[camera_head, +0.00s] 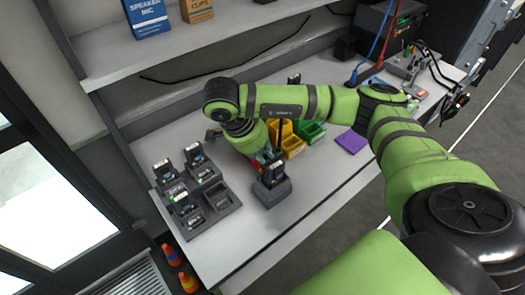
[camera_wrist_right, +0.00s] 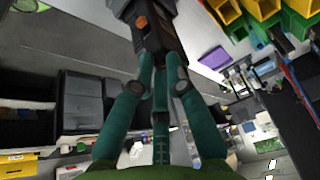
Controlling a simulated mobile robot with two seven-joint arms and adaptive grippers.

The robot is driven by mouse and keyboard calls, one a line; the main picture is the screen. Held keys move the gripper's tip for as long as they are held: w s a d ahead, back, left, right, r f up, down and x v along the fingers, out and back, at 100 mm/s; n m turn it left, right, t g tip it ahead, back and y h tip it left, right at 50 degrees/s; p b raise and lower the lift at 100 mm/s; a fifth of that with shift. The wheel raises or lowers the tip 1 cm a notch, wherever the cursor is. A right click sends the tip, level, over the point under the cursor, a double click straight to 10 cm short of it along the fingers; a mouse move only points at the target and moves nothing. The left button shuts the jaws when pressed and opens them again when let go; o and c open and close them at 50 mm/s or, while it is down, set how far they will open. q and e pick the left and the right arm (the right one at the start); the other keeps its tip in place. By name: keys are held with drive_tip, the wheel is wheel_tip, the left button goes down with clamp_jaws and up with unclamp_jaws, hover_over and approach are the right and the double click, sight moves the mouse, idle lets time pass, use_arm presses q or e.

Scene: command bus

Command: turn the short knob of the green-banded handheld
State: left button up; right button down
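A black handheld (camera_head: 272,170) stands upright in a single dark charger (camera_head: 272,192) on the bench; no green band can be made out on it. My right gripper is mostly hidden behind my right arm in the head view. In the right wrist view the teal fingers of my right gripper (camera_wrist_right: 160,66) draw close together at the end of a black handheld (camera_wrist_right: 153,30) with an orange mark. The fingertips cover that end, so the short knob and any grip on it cannot be seen. My left gripper is not in view.
A dark multi-slot charger (camera_head: 215,196) holds several handhelds at the left of the bench. Yellow bins (camera_head: 292,145) and green bins (camera_head: 311,131) stand behind the single charger. A purple pad (camera_head: 351,141) lies to the right. A shelf (camera_head: 190,50) runs above the bench.

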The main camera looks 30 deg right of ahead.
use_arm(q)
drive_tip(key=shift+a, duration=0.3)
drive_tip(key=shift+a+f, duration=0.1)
use_arm(e)
drive_tip(key=m+g, duration=0.1)
drive_tip(key=m, duration=0.3)
drive_tip(key=shift+w+m+g+y, duration=0.2)
drive_tip(key=shift+m+g+y, duration=0.1)
drive_tip(key=shift+g, duration=0.1)
drive_tip(key=c, duration=1.3)
unclamp_jaws()
drive_tip(key=v, duration=1.2)
